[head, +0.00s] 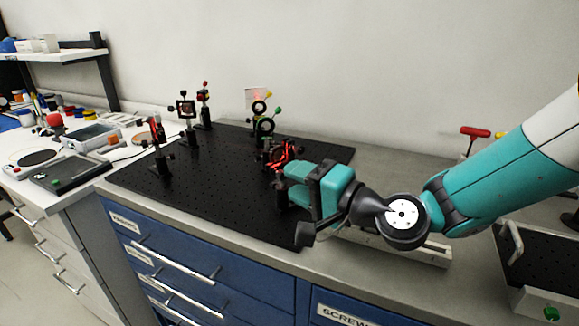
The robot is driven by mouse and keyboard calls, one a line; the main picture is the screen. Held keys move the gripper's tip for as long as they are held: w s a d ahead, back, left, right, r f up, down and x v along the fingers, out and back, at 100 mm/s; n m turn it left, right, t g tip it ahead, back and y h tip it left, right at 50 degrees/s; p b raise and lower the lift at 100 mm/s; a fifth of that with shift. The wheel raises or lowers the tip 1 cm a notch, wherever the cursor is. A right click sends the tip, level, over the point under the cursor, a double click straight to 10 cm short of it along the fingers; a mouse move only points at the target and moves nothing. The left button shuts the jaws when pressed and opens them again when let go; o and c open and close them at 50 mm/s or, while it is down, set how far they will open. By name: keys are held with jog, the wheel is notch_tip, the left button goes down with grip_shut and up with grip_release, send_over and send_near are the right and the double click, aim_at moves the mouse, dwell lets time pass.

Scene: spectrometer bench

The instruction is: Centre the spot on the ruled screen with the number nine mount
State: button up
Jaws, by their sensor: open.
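My gripper (279,187) is open over the front right part of the black breadboard (200,190). It is close to a dark mount with red parts (280,153), just behind the jaws in the picture; I cannot tell whether they touch. A small pale screen (251,92) stands at the back of the board, with a faint reddish patch on it. Its rulings are too small to make out. Two ring-shaped mounts with green and yellow knobs (265,125) stand in front of it and partly cover it. No mount number is legible, so I cannot tell which is number nine.
Mounts on posts stand at the board's left, including a square-framed one (185,108) and one with red parts (156,130). A red-handled tool (475,132) lies behind my arm. A black-topped tray (545,255) is at right. The board's middle is clear.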

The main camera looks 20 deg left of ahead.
jog(key=shift+x, duration=1.2)
grip_shut()
jog(key=shift+n, duration=0.4)
jog(key=n+h+b, duration=0.1)
jog(key=n+b, duration=0.2)
jog(key=n, duration=0.2)
jog(key=shift+t+h+b, duration=0.3)
jog(key=shift+h+b, duration=0.05)
jog(key=shift+h, duration=0.05)
jog(key=shift+r+n+t+h+b, duration=0.1)
jog(key=shift+n+t+h+b, duration=0.2)
jog(key=shift+n+b, duration=0.8)
jog(key=shift+n+t+h+b, duration=0.25)
jog(key=shift+n+b, duration=0.55)
jog(key=shift+n, duration=0.5)
